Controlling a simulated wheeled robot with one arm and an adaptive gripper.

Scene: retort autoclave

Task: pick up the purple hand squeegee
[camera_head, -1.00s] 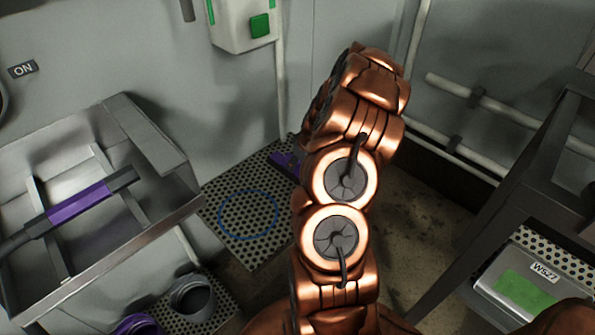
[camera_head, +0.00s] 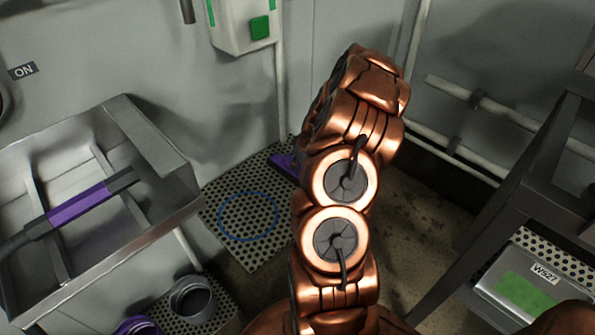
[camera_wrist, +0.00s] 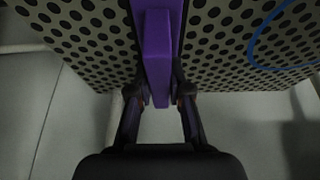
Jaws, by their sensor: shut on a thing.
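The purple hand squeegee (camera_wrist: 157,50) fills the middle of the wrist view, with its purple handle between the two fingers of my gripper (camera_wrist: 160,98). My gripper is shut on it. In the head view a purple part of the squeegee (camera_head: 284,164) shows just left of my arm, over the perforated plate. My arm hides the rest of it and my gripper there. I cannot tell whether the squeegee touches the plate.
The perforated plate (camera_head: 262,198) bears a blue ring outline. A metal tray (camera_head: 108,237) with a purple-banded tool stands at the left. A grey cup (camera_head: 192,300) and a purple one (camera_head: 138,326) sit below it. A dark frame with a metal box (camera_head: 530,283) is at the right.

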